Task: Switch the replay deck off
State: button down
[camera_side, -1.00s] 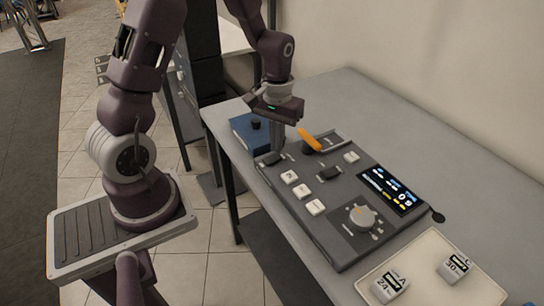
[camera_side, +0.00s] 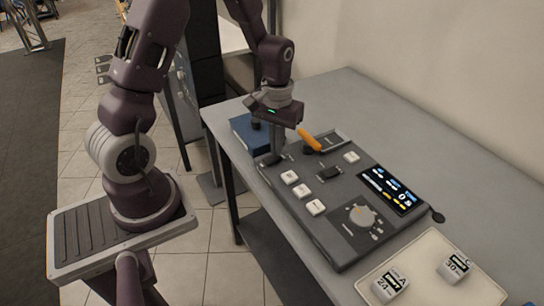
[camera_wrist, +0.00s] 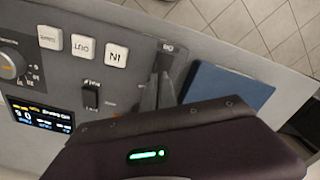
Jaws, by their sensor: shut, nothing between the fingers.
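The replay deck (camera_side: 315,232) is a dark grey console on the table. Its display (camera_side: 390,190) is lit. It has a dial (camera_side: 361,216), white buttons (camera_side: 302,191), an orange-handled lever (camera_side: 310,140) and a black rocker (camera_side: 329,172); the rocker also shows in the wrist view (camera_wrist: 91,96). My gripper (camera_side: 273,150) is shut and empty, pointing down over the deck's far-left end, close to a small dark control (camera_side: 268,159) there. In the wrist view the fingers (camera_wrist: 164,72) partly cover that end, so I cannot tell whether they touch the control.
A blue box (camera_side: 249,134) with a black knob stands just beyond the deck's far-left end; it also shows in the wrist view (camera_wrist: 226,86). A pale tray (camera_side: 425,262) with two labelled blocks lies at the near right. The table behind the deck is clear.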

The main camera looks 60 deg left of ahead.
jog(key=shift+f, duration=0.45)
jog(key=shift+r, duration=3.5)
jog(key=s+d+r+m+t, duration=0.2)
jog(key=s+d+r, duration=0.3)
jog(key=r, duration=0.4)
jog(key=s+d+r+m+t, duration=0.1)
jog(key=s+d+r+m, duration=0.1)
jog(key=s, duration=0.4)
jog(key=s+d+r+m+t, duration=0.2)
jog(key=s+d+r, duration=0.1)
jog(key=s, duration=0.3)
jog(key=shift+s+d+r+t, duration=0.25)
jog(key=shift+d+r+t, duration=0.1)
jog(key=shift+r, duration=0.2)
